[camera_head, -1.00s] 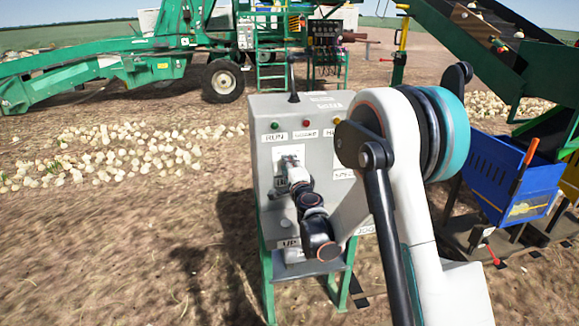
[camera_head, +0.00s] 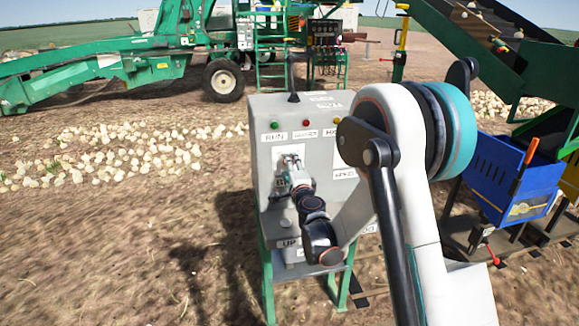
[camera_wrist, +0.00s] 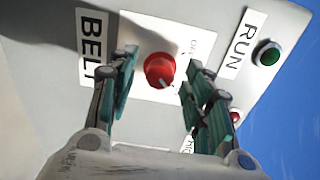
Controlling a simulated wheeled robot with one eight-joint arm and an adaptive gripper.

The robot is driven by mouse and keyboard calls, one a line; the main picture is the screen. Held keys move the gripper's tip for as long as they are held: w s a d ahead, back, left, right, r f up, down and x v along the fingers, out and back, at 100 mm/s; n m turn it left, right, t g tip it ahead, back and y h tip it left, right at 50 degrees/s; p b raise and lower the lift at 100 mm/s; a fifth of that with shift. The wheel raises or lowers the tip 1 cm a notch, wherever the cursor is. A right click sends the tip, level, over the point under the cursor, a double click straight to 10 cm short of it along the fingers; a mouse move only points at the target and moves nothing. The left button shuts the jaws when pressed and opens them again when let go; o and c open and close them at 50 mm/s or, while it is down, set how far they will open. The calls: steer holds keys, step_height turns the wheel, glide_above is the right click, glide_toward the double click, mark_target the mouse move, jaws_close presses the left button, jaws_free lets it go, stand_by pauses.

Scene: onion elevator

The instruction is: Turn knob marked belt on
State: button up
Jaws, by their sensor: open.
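The red belt knob (camera_wrist: 160,70) sits on a white square plate on the grey control panel (camera_head: 265,108), beside the label BELT (camera_wrist: 92,45). In the wrist view my gripper (camera_wrist: 165,78) is open, with one teal finger on each side of the knob in the picture. The fingers do not visibly touch the knob, and I cannot tell how far they are from it in depth. The knob's white mark points to the lower right in the wrist view. In the head view my arm and gripper (camera_head: 290,165) cover the knob.
A green button (camera_wrist: 269,55) labelled RUN is close to the knob plate, with a red button (camera_wrist: 235,116) further along. A blue crate (camera_head: 505,175) stands right of the panel. Onions (camera_head: 110,150) lie on the soil at left. Green machinery (camera_head: 150,65) stands behind.

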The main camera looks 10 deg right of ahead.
steer(key=s, duration=1)
steer(key=shift+s, duration=0.25)
steer(key=s+a+r+n+g+y, duration=0.45)
steer(key=s+a+r+n, duration=0.25)
steer(key=s+r+n, duration=0.3)
steer(key=s+d+f+n+g+h, duration=0.1)
steer(key=s+d+f+n+g, duration=0.1)
steer(key=s, duration=0.6)
steer(key=s+d+f+n+g+h, duration=0.2)
steer(key=s+d+n, duration=0.1)
steer(key=s, duration=0.6)
steer(key=s+d+f+n+g+h, duration=0.1)
steer(key=s+d+f+n+g, duration=0.1)
steer(key=s, duration=0.7)
steer(key=shift+d+f+n, duration=0.35)
steer(key=shift+f+n, duration=0.25)
